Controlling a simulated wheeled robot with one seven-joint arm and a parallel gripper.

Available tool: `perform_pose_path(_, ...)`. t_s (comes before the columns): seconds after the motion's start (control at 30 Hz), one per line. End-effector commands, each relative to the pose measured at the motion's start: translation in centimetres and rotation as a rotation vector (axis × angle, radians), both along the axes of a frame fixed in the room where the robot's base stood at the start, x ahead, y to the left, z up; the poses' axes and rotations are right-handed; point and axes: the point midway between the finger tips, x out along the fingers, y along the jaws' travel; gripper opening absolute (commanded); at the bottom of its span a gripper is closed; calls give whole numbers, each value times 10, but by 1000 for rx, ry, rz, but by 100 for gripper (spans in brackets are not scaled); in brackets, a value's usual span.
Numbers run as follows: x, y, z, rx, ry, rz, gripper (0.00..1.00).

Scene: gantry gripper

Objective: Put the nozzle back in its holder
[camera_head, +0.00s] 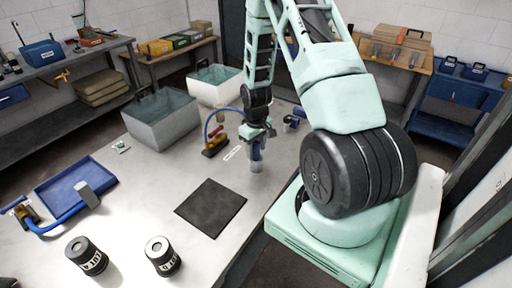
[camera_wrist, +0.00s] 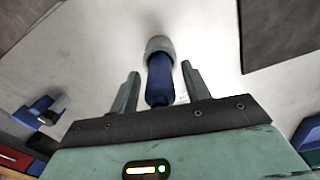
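The nozzle, a blue body with a grey collar, is below my gripper (camera_head: 257,133) in the head view, its grey end (camera_head: 256,166) at the bottom, close to or on the table. In the wrist view the blue body (camera_wrist: 160,80) lies between the two fingers of my gripper (camera_wrist: 160,72). A thin gap shows on each side, so the fingers look open around it and not closed on it. I cannot clearly identify the holder. A small blue fixture with a grey cylindrical part (camera_head: 291,122) stands right of my gripper; it seems to show in the wrist view (camera_wrist: 38,112).
A dark square mat (camera_head: 211,207) lies front left of my gripper. A red and yellow tool (camera_head: 214,141) with a blue hose is to the left. Two black cylinders (camera_head: 86,256) (camera_head: 162,257) and a blue tray (camera_head: 75,186) occupy the near left.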

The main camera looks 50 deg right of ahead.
Motion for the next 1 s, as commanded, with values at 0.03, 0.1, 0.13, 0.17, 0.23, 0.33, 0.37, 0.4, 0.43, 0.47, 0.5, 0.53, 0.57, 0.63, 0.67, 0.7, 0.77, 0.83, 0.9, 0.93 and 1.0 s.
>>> perform_pose_path(0.03, 0, 0, 0, 0, 0, 0, 48)
perform_pose_path(0.1, 0, 0, 0, 0, 0, 0, 48)
perform_pose_path(0.13, 0, 0, 0, 0, 0, 0, 48)
perform_pose_path(0.17, 0, 0, 0, 0, 0, 0, 48)
perform_pose_path(0.23, 0, 0, 1, 0, 0, 0, 48)
perform_pose_path(0.33, 0, 0, 4, 0, 0, 0, 48)
perform_pose_path(0.37, 0, 0, 6, 0, -1, 0, 48)
perform_pose_path(0.4, 1, 0, 7, -1, -2, 0, 48)
perform_pose_path(0.43, 1, 0, 9, -1, -2, 0, 48)
perform_pose_path(0.47, 1, -1, 12, -1, -2, 0, 48)
perform_pose_path(0.5, 1, -1, 17, -2, -4, -1, 48)
perform_pose_path(0.53, 1, -1, 21, -2, -4, -1, 48)
perform_pose_path(0.57, 1, -1, 25, -4, -5, -1, 48)
perform_pose_path(0.63, 1, -1, 37, -4, -5, -1, 48)
perform_pose_path(0.67, 1, -1, 42, -4, -6, -1, 48)
perform_pose_path(0.7, 1, -1, 49, -4, -6, -1, 48)
perform_pose_path(0.77, 1, -1, 60, -4, -7, -1, 48)
perform_pose_path(0.83, 1, -1, 72, -4, -6, -1, 48)
perform_pose_path(0.9, 1, -1, 85, -4, -5, -1, 48)
perform_pose_path(0.93, 1, -1, 90, -4, -6, -1, 48)
perform_pose_path(1.0, 1, 0, 100, -4, -5, 0, 48)
